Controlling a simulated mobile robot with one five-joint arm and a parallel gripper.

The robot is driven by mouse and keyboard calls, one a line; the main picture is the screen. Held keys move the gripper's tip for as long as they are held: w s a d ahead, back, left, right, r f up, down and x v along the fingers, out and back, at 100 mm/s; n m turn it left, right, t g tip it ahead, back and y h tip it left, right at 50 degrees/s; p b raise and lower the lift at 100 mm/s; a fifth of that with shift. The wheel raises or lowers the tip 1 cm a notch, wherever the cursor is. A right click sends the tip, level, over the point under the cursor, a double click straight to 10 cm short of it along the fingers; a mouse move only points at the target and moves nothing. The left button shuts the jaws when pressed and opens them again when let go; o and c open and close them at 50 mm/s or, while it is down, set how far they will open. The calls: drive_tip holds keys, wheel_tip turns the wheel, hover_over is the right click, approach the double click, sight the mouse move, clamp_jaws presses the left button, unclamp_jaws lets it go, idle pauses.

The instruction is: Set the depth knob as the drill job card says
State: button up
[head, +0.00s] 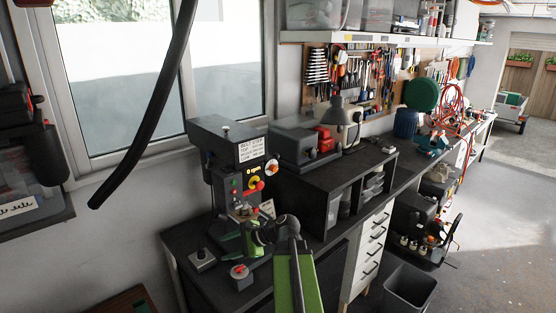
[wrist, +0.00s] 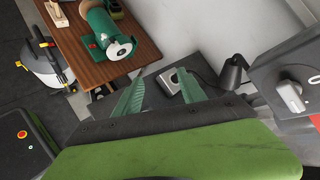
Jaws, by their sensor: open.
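The drill press (head: 226,145) stands on the dark bench in the head view. A white card (head: 251,149) with black lettering is on its head; the lettering is too small to read surely. Its front and side carry a white-and-orange dial (head: 272,167), a yellow control (head: 253,182) and a red one (head: 260,187). A pale knob (wrist: 290,95) over a red dial shows at the right of the wrist view. I cannot tell which is the depth knob. My gripper (wrist: 160,78) is open and empty, its green fingers apart, left of that knob and not touching it.
A small box with a red knob (head: 240,273) and a grey box with a metal switch (head: 202,258) sit on the bench front. A dark shelf unit (head: 335,185) stands right of the drill. The wrist view shows a green grinder (wrist: 105,30) on a wooden table.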

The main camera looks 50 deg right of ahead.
drive_tip(key=s+d+r+m+t+h+p, duration=0.1)
drive_tip(key=s+d+r+m+t+h, duration=0.2)
drive_tip(key=d+r, duration=0.4)
drive_tip(key=s+d+r+m+t+p, duration=0.1)
drive_tip(key=s+d+r+m+t, duration=0.2)
drive_tip(key=d+m, duration=0.45)
drive_tip(key=m+t+h+p, duration=0.2)
drive_tip(key=m+h, duration=0.2)
drive_tip(key=m, duration=0.1)
approach(276, 169)
drive_tip(key=w, duration=0.8)
drive_tip(key=shift+w+d+r+b, duration=0.1)
drive_tip(key=shift+w+d+b, duration=0.2)
drive_tip(key=shift+w, duration=0.1)
clamp_jaws()
drive_tip(key=shift+a, duration=0.15)
drive_tip(key=shift+n, duration=0.25)
